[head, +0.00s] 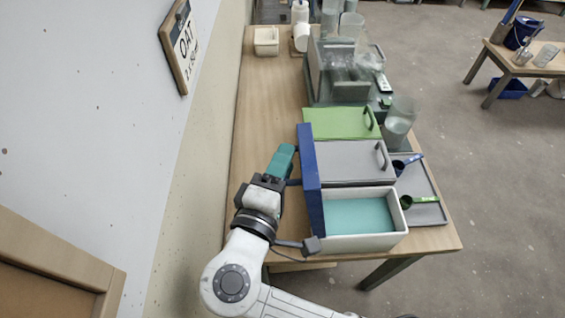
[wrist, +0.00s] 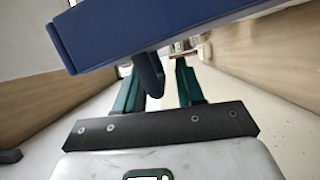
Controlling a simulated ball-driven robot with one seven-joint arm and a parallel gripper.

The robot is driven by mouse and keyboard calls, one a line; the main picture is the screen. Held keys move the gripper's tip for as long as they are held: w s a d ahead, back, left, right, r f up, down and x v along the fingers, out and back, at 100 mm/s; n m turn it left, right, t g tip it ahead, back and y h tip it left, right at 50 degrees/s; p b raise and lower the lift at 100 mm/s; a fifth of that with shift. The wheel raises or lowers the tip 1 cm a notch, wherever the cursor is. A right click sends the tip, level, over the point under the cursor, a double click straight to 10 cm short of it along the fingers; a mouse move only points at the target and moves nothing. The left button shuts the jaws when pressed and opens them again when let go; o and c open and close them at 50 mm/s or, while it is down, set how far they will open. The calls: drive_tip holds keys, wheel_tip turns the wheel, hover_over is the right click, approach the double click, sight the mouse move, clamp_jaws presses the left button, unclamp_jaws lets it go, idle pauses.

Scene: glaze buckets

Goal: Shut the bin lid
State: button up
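The open bin (head: 402,237) is a white box at the near end of the bench, with teal contents (head: 358,216) showing. Its blue lid (head: 311,178) stands upright along the bin's left side. My gripper (head: 282,160) is on the left of the lid, close to its outer face. In the wrist view the blue lid (wrist: 180,30) crosses the top, and its dark handle (wrist: 151,74) hangs by the left finger, overlapping the space between the fingers. The teal fingers of my gripper (wrist: 160,80) are apart. I cannot tell whether they touch the handle.
A grey-lidded bin (head: 345,162) and a green-lidded bin (head: 335,123) stand behind, both shut. A grey tray (head: 430,212) with blue and green scoops lies on the right. A clear jar (head: 399,118) stands beyond. A wall (head: 205,150) runs close on the left.

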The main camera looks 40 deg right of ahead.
drive_tip(key=shift+c, duration=0.2)
clamp_jaws()
idle(0.4)
